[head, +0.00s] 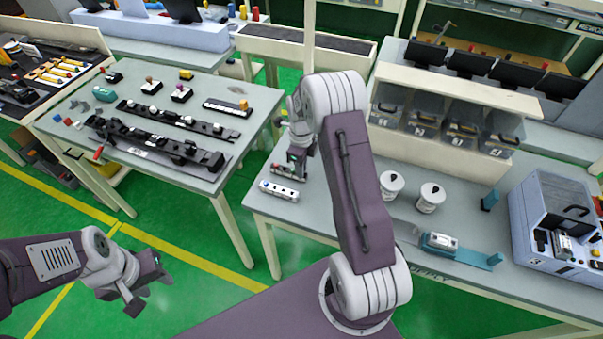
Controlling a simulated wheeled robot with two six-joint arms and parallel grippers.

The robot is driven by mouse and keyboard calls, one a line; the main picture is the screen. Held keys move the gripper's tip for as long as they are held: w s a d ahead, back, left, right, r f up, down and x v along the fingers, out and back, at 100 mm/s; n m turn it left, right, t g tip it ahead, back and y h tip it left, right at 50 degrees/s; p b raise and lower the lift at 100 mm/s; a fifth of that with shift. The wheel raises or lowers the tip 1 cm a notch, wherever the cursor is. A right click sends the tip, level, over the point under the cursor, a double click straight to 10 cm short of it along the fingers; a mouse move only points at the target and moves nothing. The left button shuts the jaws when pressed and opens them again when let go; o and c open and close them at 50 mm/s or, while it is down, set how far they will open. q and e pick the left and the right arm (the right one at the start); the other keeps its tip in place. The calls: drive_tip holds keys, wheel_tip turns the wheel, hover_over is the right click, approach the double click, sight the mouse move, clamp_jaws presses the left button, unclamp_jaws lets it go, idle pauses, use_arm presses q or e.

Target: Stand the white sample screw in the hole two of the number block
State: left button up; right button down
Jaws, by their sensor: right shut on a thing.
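A small whitish block (279,190) with a row of dark marks lies near the left front corner of the right-hand bench; it looks like the number block, but its numbers are too small to read. My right gripper (296,164) is just behind it, pointing down, mostly hidden by my own arm. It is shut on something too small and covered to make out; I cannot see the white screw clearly. My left gripper (150,295) hangs over the green floor at lower left, open and empty, away from both benches.
A dark grey strip (288,173) with a red spot lies beside the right gripper. Two white tubs (391,186) (430,198), a blue fixture (440,242) and clear bins (423,115) stand farther right. The left bench (215,190) holds black rails (160,145).

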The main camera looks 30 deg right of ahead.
drive_tip(key=shift+r+p, duration=2.15)
drive_tip(key=shift+r, duration=0.35)
